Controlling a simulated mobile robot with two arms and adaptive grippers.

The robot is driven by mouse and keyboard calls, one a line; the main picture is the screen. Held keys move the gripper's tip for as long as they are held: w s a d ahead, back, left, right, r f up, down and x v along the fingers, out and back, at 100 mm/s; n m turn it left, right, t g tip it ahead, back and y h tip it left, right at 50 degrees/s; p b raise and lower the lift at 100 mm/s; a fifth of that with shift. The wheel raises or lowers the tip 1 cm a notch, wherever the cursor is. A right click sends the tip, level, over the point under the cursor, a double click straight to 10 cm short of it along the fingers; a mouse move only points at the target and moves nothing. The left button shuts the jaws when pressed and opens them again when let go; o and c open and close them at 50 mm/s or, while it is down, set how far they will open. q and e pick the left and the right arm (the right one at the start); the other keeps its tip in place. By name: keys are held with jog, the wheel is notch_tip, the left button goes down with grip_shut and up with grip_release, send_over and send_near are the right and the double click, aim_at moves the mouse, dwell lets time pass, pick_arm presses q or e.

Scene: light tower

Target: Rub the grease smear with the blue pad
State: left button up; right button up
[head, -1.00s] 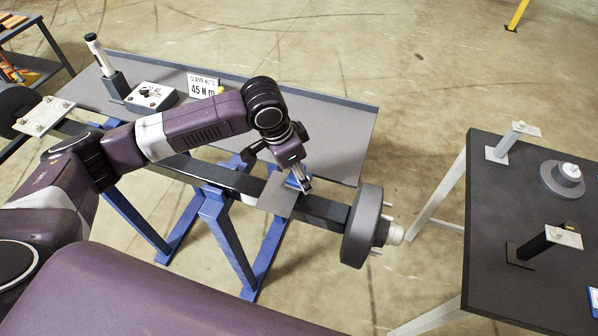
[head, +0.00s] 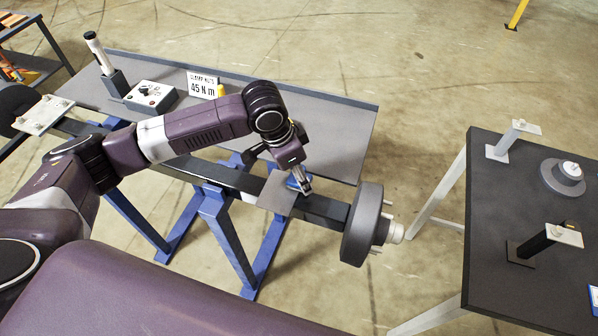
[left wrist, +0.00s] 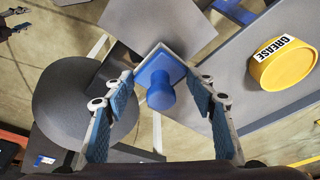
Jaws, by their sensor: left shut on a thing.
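The blue pad (left wrist: 160,88) has a square base and a round knob. It sits between the fingers of my left gripper (left wrist: 165,80) in the left wrist view. In the head view my left gripper (head: 302,184) is shut on the pad (head: 293,182), low over the grey plate (head: 272,198) on the dark beam. The plate also shows in the left wrist view (left wrist: 150,20). I cannot tell whether the pad touches the plate. No grease smear can be made out; the pad and gripper hide part of the plate.
The beam ends in a dark round hub (head: 362,225). Behind it is a grey bench (head: 335,125) with a control box (head: 151,97), a "45 N m" sign (head: 202,85) and a yellow grease pot (left wrist: 285,68). A black table (head: 500,200) with fixtures stands at the right.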

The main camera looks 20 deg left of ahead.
pick_arm(q)
jog(key=shift+f, duration=0.4)
